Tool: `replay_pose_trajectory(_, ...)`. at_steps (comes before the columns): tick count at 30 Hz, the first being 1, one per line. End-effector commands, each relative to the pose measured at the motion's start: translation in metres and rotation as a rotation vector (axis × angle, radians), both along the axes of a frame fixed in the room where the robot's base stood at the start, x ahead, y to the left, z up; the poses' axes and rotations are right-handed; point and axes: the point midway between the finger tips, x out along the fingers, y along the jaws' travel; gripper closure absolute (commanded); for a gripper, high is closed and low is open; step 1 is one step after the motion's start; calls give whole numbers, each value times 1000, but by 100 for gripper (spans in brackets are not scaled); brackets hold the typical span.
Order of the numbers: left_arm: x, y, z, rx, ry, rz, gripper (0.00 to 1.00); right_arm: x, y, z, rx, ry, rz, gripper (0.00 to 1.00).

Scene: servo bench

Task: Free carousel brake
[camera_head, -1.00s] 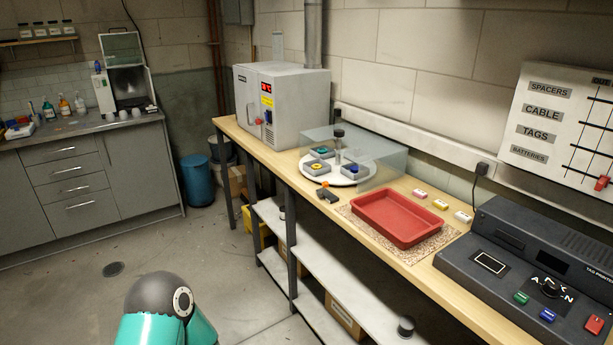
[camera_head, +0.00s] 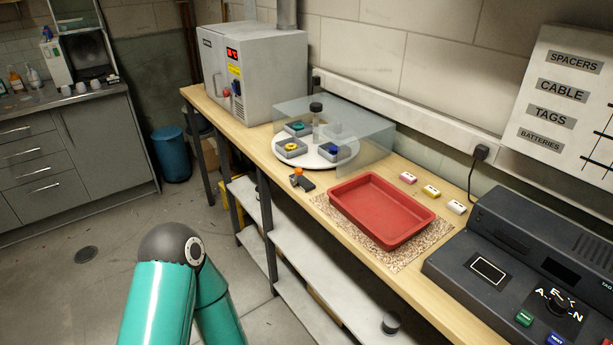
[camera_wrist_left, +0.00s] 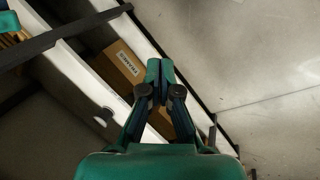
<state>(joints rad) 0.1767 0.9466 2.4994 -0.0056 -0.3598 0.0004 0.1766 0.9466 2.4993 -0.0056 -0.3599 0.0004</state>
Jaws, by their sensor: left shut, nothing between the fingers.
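The carousel (camera_head: 304,160) is a white round turntable on the bench, partly under a clear cover (camera_head: 372,141). It bears grey trays with teal, yellow and blue round parts, and a post with a black knob (camera_head: 316,107) stands near its middle. A small dark block with an orange top (camera_head: 300,178) sits on the bench at its front edge; I cannot tell whether this is the brake. My left gripper (camera_wrist_left: 160,66) is shut and empty in the left wrist view, above the lower shelves and well away from the carousel. My right gripper is not in view.
A red tray (camera_head: 351,214) lies on a speckled mat, with small pink, yellow and white blocks behind it. A dark printer console (camera_head: 520,262) fills the right end. A grey oven box (camera_head: 250,72) stands left of the carousel. A cardboard box (camera_wrist_left: 120,66) is on a lower shelf.

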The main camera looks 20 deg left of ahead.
Motion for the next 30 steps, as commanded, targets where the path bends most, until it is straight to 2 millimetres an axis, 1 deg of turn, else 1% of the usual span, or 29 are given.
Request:
replay_pose_trajectory(2,1,-1,0,-1,-4,-10,100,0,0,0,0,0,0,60)
replay_pose_trajectory(5,10,-6,-1,-11,-27,-88,100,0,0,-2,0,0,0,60)
replay_pose_trajectory(6,16,-14,-1,-17,-45,-152,100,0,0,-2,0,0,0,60)
replay_pose_trajectory(8,28,-22,-2,-26,-81,-290,100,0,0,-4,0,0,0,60)
replay_pose_trajectory(11,57,-32,-2,-11,-164,-631,100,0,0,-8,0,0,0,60)
replay_pose_trajectory(12,72,-33,-1,14,-200,-804,100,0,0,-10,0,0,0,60)
replay_pose_trajectory(14,101,-28,1,86,-249,-1084,100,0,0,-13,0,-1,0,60)
replay_pose_trajectory(15,124,-22,5,158,-272,-1283,100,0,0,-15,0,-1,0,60)
replay_pose_trajectory(17,165,-8,18,303,-283,-1575,100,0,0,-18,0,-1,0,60)
replay_pose_trajectory(18,197,4,33,424,-269,-1754,100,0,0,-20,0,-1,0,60)
replay_pose_trajectory(20,247,19,65,633,-214,-1983,100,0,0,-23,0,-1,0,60)
replay_pose_trajectory(21,280,29,93,783,-156,-2101,100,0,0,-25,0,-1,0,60)
replay_pose_trajectory(23,322,40,142,1007,-38,-2226,100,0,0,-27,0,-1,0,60)
replay_pose_trajectory(24,343,45,175,1138,45,-2271,100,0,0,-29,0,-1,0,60)
replay_pose_trajectory(26,367,48,222,1308,170,-2301,100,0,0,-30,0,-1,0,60)
replay_pose_trajectory(27,377,48,250,1402,243,-2304,100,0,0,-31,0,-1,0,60)
replay_pose_trajectory(30,390,40,304,1568,375,-2281,100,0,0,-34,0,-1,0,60)
